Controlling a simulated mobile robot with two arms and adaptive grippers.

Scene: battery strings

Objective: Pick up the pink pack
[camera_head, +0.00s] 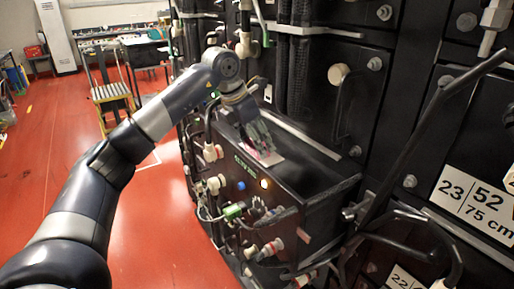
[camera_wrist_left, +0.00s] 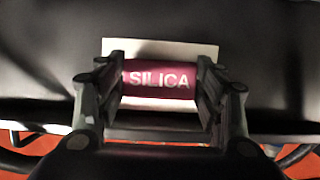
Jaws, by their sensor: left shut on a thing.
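The pink pack (camera_wrist_left: 160,80), a dark pink roll lettered "SILICA", lies between the fingers of my left gripper (camera_wrist_left: 161,92) in the left wrist view. The fingers touch both of its ends, so the gripper is shut on it. A pale card (camera_wrist_left: 160,48) lies under or behind the pack on a black surface. In the head view my left gripper (camera_head: 264,150) reaches down to the top of a black box (camera_head: 310,180); the pack is mostly hidden there by the fingers. I cannot tell whether the pack still touches the card. My right gripper is not in view.
The black box's front carries knobs, lights and cables (camera_head: 235,211). Black racks with thick hoses stand behind it, and a black bar (camera_head: 430,130) slants across the right.

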